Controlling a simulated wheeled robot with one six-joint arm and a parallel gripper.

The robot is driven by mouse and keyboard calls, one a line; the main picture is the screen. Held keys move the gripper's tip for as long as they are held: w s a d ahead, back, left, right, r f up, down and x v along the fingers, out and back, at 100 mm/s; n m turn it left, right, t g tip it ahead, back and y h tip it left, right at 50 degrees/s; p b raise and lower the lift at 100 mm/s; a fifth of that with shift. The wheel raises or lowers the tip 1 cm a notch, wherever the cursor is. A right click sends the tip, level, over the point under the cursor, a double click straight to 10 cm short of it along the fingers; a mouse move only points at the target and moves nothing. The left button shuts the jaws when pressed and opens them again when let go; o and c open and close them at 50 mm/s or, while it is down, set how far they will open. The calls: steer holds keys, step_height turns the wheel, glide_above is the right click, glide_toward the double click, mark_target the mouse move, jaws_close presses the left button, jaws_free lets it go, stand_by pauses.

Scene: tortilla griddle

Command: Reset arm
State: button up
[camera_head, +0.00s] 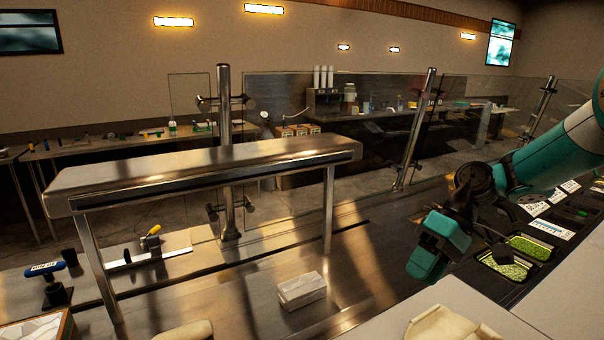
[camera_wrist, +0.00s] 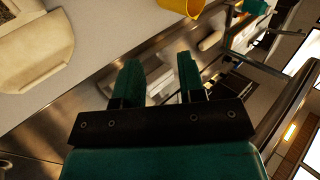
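My arm reaches in from the right edge in the head view. My gripper (camera_head: 441,246) hangs at its end above the counter, right of the steel shelf. In the wrist view, the two green fingers of my gripper (camera_wrist: 160,78) stand apart with nothing held between them. A pale block-shaped pack shows behind the finger gap, lower down on the steel counter; the pack also shows in the head view (camera_head: 302,290).
A steel shelf (camera_head: 200,172) on legs stands over the counter at left. Bins of green food (camera_head: 505,265) lie right of my gripper. A beige folded item (camera_head: 447,325) is at the front edge. A yellow container (camera_wrist: 183,6) shows in the wrist view.

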steer(key=s+a+r+t+h+b, duration=0.2)
steer(key=s+a+r, duration=0.2)
steer(key=s+a, duration=0.45)
steer(key=s+d+f+n+t+b, duration=0.1)
steer(key=s+t+b, duration=0.1)
steer(key=s, duration=1.2)
steer(key=shift+d+h, duration=0.35)
steer(key=shift+h, duration=0.05)
